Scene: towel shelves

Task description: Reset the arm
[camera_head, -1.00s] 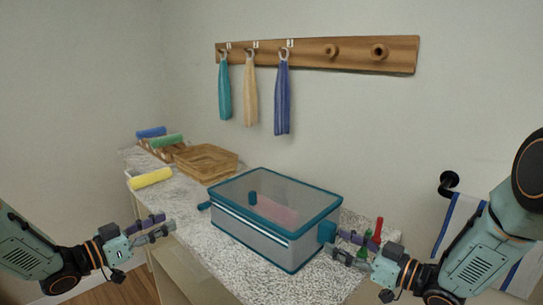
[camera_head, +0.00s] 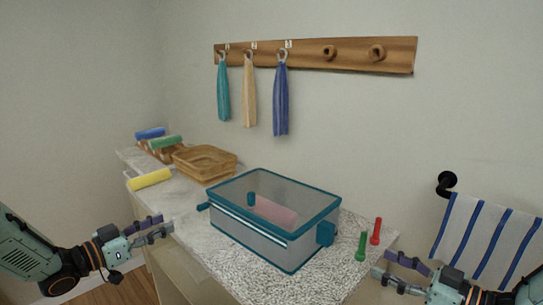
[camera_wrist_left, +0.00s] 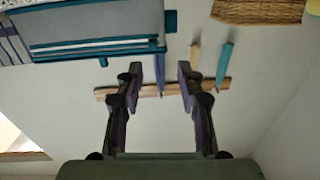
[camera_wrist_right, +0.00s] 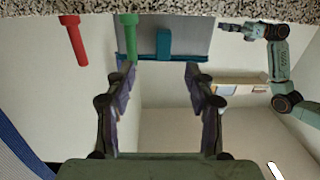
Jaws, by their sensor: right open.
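My left gripper (camera_head: 160,228) is in front of the counter's left side in the head view. It is open and empty, and its two spread fingers show in the left wrist view (camera_wrist_left: 160,75). My right gripper (camera_head: 382,264) is at the lower right, just off the counter's front right corner. It is open and empty; its spread fingers show in the right wrist view (camera_wrist_right: 160,75). Both grippers are apart from the clear teal-edged box (camera_head: 285,254), which stands on the counter with a pink roll (camera_head: 275,211) inside.
A green peg (camera_head: 362,246) and a red peg (camera_head: 376,232) stand on the counter near my right gripper. A wicker basket (camera_head: 205,178) and a yellow roll (camera_head: 150,180) are at the back left. A striped towel (camera_head: 487,240) hangs at right. Several towels hang from the rack (camera_head: 400,54).

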